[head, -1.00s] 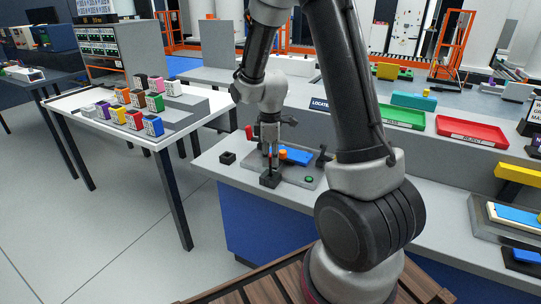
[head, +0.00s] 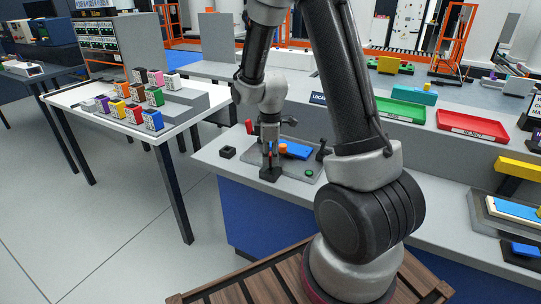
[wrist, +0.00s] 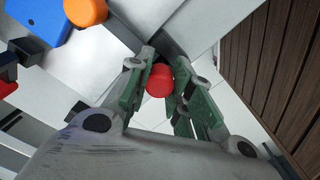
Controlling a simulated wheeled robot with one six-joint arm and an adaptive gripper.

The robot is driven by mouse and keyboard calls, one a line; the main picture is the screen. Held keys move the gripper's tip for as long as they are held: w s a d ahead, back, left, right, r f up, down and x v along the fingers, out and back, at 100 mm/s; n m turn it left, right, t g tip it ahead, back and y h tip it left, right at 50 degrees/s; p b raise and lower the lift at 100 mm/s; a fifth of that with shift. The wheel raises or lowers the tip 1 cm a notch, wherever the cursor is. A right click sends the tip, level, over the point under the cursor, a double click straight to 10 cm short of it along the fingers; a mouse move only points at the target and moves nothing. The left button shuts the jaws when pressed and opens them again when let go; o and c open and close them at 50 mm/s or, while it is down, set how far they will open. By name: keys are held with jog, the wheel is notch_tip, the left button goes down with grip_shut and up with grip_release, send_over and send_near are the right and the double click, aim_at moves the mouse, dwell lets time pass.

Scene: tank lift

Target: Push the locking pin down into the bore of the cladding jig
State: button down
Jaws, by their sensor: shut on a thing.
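My gripper (head: 270,150) points down over the work surface, shut on the locking pin. In the wrist view the pin's round red head (wrist: 159,80) sits between the green-padded fingertips (wrist: 160,75). The cladding jig is a grey plate (head: 297,174) with a blue part (head: 296,150), an orange knob (head: 283,148) and a green button (head: 309,172). A small black block (head: 270,174) stands at its front left corner, directly below my gripper. The bore and the pin's lower end are hidden, so I cannot tell how deep the pin sits.
A black square piece (head: 228,152) lies left of the jig. A black upright post (head: 322,150) stands at its right. Green (head: 400,112) and red (head: 472,127) trays sit behind to the right. A white table (head: 95,115) with coloured boxes is at left.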

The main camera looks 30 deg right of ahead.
dwell(0.3)
jog(key=c, duration=1.2)
grip_release()
jog(key=shift+o, duration=0.4)
jog(key=o, duration=0.4)
jog(key=shift+r, duration=0.1)
jog(key=shift+r, duration=3.95)
